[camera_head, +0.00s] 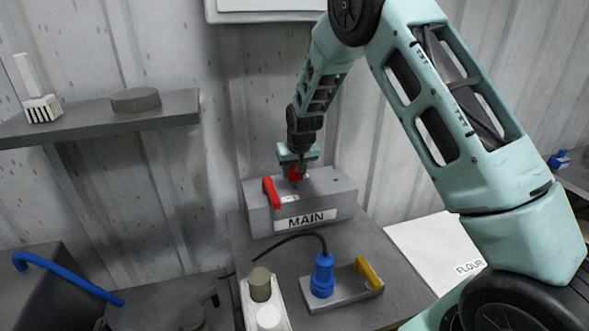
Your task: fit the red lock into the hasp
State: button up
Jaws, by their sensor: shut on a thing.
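The red lock (294,173) is a small red block with a pale patch at its edge. My gripper (297,166) is shut on it, pointing down over the top of the grey box labelled MAIN (257,221). A red lever (270,192) stands up at the left of that box, left of the lock and apart from it. I cannot make out the hasp clearly; it is small or hidden near the gripper. I cannot tell whether the lock touches the box top.
In front of the box are a blue plug (323,277) with a black cable, a grey base with a yellow handle (369,272), and a white tray (249,309) holding cylinders. A shelf (75,125) is at left. A white FLOUR surface (432,243) lies at right.

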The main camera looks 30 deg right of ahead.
jog(key=shift+f+b, duration=1)
jog(key=shift+f, duration=0.45)
jog(key=o, duration=1.1)
jog(key=shift+r, duration=0.15)
jog(key=b+v, duration=0.4)
jog(key=v, duration=1.3)
